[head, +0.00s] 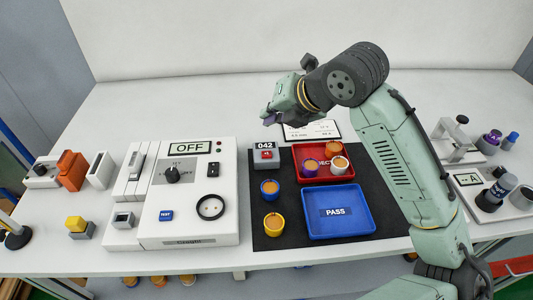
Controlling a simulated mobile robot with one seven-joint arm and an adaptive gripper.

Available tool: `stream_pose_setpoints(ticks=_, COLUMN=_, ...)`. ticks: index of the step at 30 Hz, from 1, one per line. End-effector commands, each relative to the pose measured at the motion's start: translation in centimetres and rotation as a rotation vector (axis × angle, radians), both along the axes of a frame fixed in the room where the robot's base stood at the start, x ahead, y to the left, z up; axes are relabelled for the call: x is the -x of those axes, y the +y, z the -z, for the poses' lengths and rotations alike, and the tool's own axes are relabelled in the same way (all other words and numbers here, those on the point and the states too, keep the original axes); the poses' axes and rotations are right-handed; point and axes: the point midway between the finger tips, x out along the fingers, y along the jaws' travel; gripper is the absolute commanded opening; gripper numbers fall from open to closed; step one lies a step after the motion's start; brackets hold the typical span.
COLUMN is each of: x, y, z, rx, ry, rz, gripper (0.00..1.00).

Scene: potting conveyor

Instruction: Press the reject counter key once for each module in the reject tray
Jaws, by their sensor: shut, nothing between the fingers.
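The reject counter (264,146) is a small grey box reading 042, with a red key (266,155) on its front. The red reject tray (300,178) is right of it, at the back of the black mat. Three round modules with tan tops show in it: an orange one (333,148), a white one (340,165) and a purple one (310,167). My gripper (271,118) is shut and empty, raised above the table behind the counter. It appears apart from the key. My arm passes close to the tray's right side.
A blue module (269,189) and a yellow module (274,224) stand on the mat (288,262), left of the empty blue PASS tray (337,236). A white tester (195,220) reading OFF is at left. A white card (328,126) lies behind the reject tray.

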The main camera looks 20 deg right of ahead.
Motion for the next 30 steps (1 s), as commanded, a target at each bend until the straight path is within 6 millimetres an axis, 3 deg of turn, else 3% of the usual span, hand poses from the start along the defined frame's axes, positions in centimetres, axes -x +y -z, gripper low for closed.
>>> stream_pose_setpoints(ticks=13, x=0.0, y=0.0, z=6.7, rx=0.0, ry=-0.001, rz=0.001, gripper=0.0)
stream_pose_setpoints(ticks=30, x=0.0, y=0.0, z=7.1, rx=0.0, ry=0.0, rz=0.002, gripper=0.0)
